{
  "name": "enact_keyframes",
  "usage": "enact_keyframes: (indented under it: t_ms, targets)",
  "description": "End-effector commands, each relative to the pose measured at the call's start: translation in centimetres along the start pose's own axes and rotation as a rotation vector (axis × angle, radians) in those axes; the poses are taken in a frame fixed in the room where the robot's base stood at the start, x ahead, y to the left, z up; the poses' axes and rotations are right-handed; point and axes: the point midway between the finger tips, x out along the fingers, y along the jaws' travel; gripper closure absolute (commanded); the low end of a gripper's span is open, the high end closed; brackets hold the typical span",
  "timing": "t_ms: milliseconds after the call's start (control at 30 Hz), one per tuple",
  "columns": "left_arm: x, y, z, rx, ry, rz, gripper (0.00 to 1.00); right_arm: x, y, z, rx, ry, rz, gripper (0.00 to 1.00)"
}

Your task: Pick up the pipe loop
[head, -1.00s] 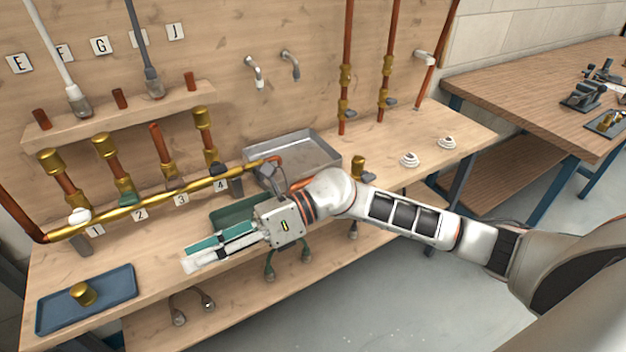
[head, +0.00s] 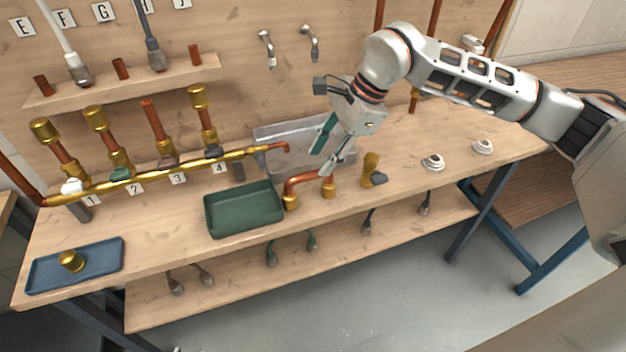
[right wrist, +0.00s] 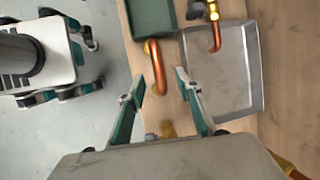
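The pipe loop (head: 306,183) is a bent copper pipe with brass ends, on the workbench right of the green tray. It also shows in the right wrist view (right wrist: 158,72), between the fingers in the picture. My right gripper (head: 325,160) is open, tilted downward just above and behind the loop, with teal fingers spread. One finger overlaps the loop's right end in the head view; whether they touch I cannot tell. In the right wrist view the open fingertips (right wrist: 161,78) hold nothing.
The green tray (head: 244,230) stands left of the loop. A brass valve (head: 371,168) stands close right. A blue tray (head: 108,279) with a brass cap is far left.

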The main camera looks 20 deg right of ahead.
Motion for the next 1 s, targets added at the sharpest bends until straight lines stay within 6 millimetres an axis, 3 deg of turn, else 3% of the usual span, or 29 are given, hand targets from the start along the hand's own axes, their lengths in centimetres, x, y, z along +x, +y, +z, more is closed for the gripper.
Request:
enact_keyframes:
  t_ms: [367, 600, 867, 1000]
  targets:
    - [0.0, -0.1, 0.0, 0.003, -0.001, -0.002, 0.68, 3.6, 0.2, 0.3, 0.001, -0.003, 0.003, 0.66]
    - [-0.1, -0.1, 0.0, 0.001, 0.000, -0.001, 0.68, 6.9, 0.3, 0.6, 0.002, -0.004, 0.004, 0.66]
    - [-0.1, -0.1, 0.0, 0.001, -0.001, -0.001, 0.68, 7.4, 0.2, 0.6, 0.001, -0.003, 0.001, 0.66]
    - [-0.1, -0.1, 0.1, 0.001, -0.002, 0.000, 0.68, 7.4, 0.3, 0.6, 0.001, -0.003, 0.001, 0.99]
